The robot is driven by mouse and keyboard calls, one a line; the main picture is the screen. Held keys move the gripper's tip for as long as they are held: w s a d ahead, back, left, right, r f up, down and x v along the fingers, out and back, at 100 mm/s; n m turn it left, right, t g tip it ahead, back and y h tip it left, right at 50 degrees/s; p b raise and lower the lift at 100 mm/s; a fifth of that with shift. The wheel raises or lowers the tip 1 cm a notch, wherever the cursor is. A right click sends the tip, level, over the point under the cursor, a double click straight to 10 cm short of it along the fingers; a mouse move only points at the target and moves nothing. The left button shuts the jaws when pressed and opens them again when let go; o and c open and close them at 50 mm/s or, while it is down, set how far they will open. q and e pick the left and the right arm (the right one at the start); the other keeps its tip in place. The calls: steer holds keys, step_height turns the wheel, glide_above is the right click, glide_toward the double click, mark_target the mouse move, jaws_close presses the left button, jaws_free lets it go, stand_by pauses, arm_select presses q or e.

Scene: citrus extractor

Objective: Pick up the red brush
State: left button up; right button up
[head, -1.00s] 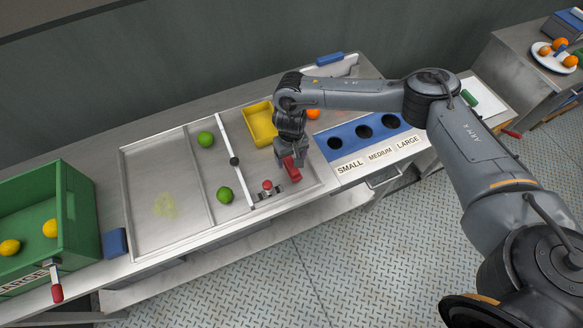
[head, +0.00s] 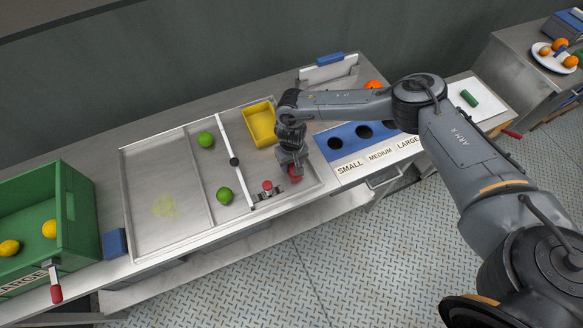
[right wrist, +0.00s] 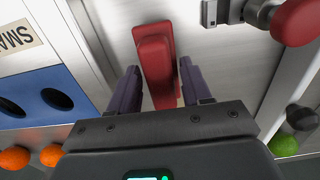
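The red brush (head: 296,174) lies on the metal tray near its front right corner, mostly hidden by my right gripper in the head view. In the right wrist view the red brush (right wrist: 155,58) lies between the two fingers. My right gripper (right wrist: 158,74) points down over it, one finger on each side. The fingers look open, with a narrow gap beside the brush. The right gripper (head: 293,165) is low over the tray in the head view. My left gripper is not in view.
A red-knobbed metal latch (head: 267,186) is close to the left of the brush. Limes (head: 224,195) lie on the tray (head: 150,238). A yellow bin (head: 262,123) stands behind; a blue sorting panel (head: 336,155) with holes is to the right.

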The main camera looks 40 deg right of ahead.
steer(key=c, duration=0.6)
steer(key=shift+c, duration=0.2)
steer(key=shift+r, duration=0.2)
steer(key=shift+r, duration=0.2)
step_height(320, 180, up, 3)
steer(key=shift+r, duration=0.2)
steer(key=s+a+r+p, duration=0.1)
steer(key=s+a+r, duration=0.1)
steer(key=s+r, duration=0.5)
steer(key=s, duration=0.4)
steer(key=shift+s+a+p, duration=0.15)
steer(key=shift+a+p, duration=0.25)
